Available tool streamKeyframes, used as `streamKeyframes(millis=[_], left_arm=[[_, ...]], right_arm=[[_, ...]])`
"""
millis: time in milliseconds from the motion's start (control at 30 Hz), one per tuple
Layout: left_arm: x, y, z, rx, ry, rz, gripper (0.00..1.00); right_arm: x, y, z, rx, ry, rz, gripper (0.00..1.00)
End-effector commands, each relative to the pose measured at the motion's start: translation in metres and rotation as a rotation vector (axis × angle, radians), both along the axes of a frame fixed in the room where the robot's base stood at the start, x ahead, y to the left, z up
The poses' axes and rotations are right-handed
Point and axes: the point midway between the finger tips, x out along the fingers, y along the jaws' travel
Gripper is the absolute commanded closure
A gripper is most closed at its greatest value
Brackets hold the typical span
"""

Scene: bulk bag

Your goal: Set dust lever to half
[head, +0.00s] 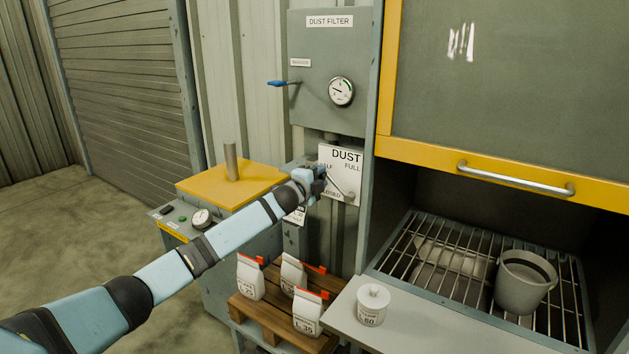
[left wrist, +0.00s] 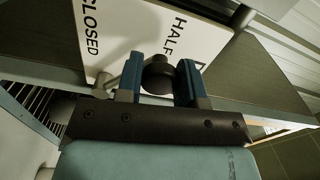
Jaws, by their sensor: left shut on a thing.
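The white dust plate (head: 352,160) is on the wall below the dust filter, with DUST, FULL and partly covered HALF and CLOSED marks. The dust lever (head: 338,184) is a thin grey rod slanting up and left from its pivot, its outer end near the HALF mark. My left gripper (head: 318,178) is shut on that end and hides it in the head view. In the left wrist view the blue fingers (left wrist: 158,82) stand on both sides of the lever's dark round knob (left wrist: 158,74), beside the word HALF. My right gripper is not in view.
The dust filter box (head: 310,65) with a blue handle (head: 284,83) and gauge is above. A yellow-topped machine (head: 205,187) stands beside my forearm. Several white bags sit on a wooden pallet (head: 270,318) below. A yellow-framed cabinet with a grate (head: 395,259) is at right.

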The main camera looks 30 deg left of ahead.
Motion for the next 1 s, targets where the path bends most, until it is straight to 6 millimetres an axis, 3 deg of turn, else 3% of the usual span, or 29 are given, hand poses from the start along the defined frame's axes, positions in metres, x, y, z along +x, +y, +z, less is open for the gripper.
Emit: streamKeyframes(millis=[300, 800, 833, 933, 1000], left_arm=[[-0.0007, -0.0071, 0.0102, 0.108, -0.01, 0.0, 1.0], [-0.0007, -0.0081, 0.0105, 0.124, -0.012, 0.0, 1.0], [-0.0007, -0.0081, 0.0106, 0.124, -0.012, 0.0, 0.63], [-0.0007, -0.0081, 0.0104, 0.125, -0.011, 0.0, 0.4], [-0.0007, -0.0082, 0.0102, 0.125, -0.011, 0.0, 0.4]], right_arm=[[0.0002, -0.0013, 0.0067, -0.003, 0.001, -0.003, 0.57], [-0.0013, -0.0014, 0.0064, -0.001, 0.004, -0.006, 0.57], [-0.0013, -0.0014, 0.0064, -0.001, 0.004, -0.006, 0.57], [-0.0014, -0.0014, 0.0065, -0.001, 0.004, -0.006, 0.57], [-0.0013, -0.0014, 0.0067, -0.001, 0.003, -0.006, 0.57]])
